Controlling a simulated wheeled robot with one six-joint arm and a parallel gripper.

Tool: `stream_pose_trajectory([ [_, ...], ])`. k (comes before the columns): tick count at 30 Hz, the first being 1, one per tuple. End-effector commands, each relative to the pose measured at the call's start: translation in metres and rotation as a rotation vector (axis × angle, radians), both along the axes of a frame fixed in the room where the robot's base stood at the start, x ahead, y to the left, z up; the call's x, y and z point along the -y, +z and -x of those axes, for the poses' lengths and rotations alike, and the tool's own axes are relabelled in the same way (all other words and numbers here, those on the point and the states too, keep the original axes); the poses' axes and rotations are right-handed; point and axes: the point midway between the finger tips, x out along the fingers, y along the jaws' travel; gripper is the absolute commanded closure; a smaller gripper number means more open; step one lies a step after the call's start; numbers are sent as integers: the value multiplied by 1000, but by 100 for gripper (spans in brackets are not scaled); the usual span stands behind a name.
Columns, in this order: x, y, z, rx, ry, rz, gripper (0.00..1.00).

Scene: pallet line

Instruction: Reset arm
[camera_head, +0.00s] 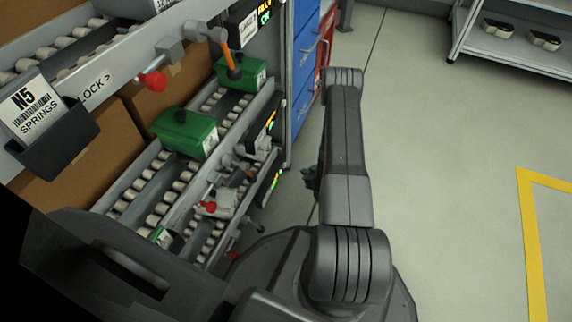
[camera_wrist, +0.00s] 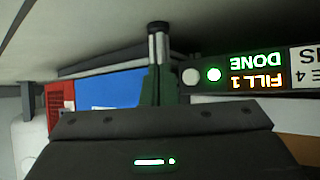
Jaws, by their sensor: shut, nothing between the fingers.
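My gripper (camera_wrist: 159,30) shows in the wrist view as narrow fingers held together, with nothing between them. They point up the picture from the dark gripper body, which has a small green light. In the head view my grey arm stands folded over the floor to the right of the rack, and the gripper is mostly hidden behind it.
A roller rack holds green bins (camera_head: 188,133) and cardboard boxes (camera_head: 108,142); red-knobbed levers (camera_head: 152,81) stick out. A lit sign (camera_wrist: 250,73) reads "FILL 1 DONE". Blue drawers (camera_head: 306,50) stand behind.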

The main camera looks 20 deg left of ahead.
Motion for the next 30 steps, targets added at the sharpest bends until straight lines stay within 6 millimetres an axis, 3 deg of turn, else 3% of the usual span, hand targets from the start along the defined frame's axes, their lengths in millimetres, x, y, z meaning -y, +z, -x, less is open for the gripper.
stream_pose_trajectory([
  [9,-17,-1,1,1,2,0,100],
  [19,27,0,-2,0,-4,1,100],
  [30,38,0,-2,-1,1,0,100],
])
